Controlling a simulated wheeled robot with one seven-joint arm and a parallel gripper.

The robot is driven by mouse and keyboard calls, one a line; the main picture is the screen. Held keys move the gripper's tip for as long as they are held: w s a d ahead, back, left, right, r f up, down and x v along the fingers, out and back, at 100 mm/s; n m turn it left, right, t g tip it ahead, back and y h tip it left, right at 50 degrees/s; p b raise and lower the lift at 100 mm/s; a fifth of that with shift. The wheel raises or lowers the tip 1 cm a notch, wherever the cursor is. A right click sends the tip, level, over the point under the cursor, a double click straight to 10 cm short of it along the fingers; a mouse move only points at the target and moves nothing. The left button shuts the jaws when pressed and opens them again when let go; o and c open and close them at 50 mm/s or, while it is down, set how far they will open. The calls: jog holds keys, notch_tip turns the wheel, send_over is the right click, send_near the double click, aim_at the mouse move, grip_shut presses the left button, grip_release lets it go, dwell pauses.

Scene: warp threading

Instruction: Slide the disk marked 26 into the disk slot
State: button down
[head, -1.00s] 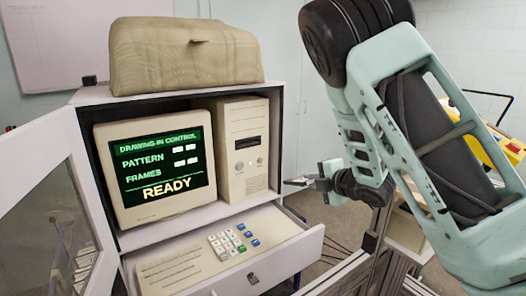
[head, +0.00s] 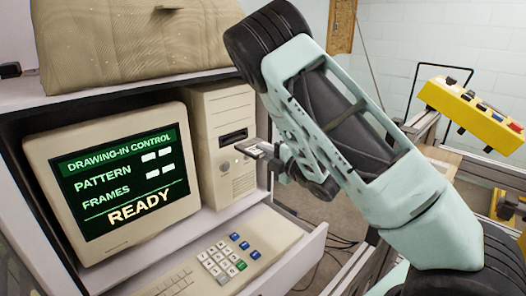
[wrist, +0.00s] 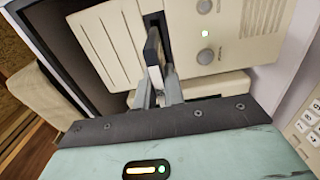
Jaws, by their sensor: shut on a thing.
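My gripper (head: 270,153) is shut on a thin dark disk (wrist: 153,52), which I see nearly edge-on in the wrist view, between the fingers. No number on it can be read. The disk slot (head: 233,136) is a dark opening near the top of the beige computer tower's front. In the head view my gripper is just right of and slightly below the slot, in front of the tower. In the wrist view the disk's far end hides much of the slot area. I cannot tell whether the disk touches the slot.
The beige tower (head: 208,105) stands in a cabinet beside a monitor (head: 110,185) reading READY. A keyboard drawer (head: 270,243) is pulled out below. A cloth-covered case (head: 130,45) sits on top. A yellow control box (head: 472,112) is at right.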

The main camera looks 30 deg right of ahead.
jog(key=shift+w+a+p, duration=0.25)
jog(key=shift+w+p, duration=0.1)
jog(key=shift+w, duration=0.95)
jog(key=shift+w+a+p, duration=0.25)
jog(key=shift+w+p, duration=0.1)
jog(key=shift+w, duration=0.95)
jog(key=shift+w+a+p, duration=0.25)
jog(key=shift+w+p, duration=0.1)
jog(key=shift+w, duration=0.95)
jog(key=w, duration=0.1)
jog(key=w+b, duration=0.1)
jog(key=w, duration=0.1)
jog(key=shift+w+a+r, duration=0.1)
jog(key=shift+a, duration=0.25)
jog(key=shift+w+a+r+b, duration=0.15)
jog(key=shift+w+r+b, duration=0.2)
jog(key=shift+b, duration=0.15)
jog(key=c, duration=1.6)
grip_release()
jog(key=shift+o, duration=1)
jog(key=shift+s+d+f+b, duration=0.2)
jog(key=shift+s+f+b, duration=0.3)
jog(key=shift+s+b, duration=0.2)
jog(key=p, duration=0.5)
send_near(246, 142)
jog(key=s+d, duration=0.1)
jog(key=s, duration=0.2)
jog(key=shift+s+d+f+p, duration=0.1)
jog(key=shift+s+f+p, duration=0.15)
jog(key=shift+s+p, duration=0.35)
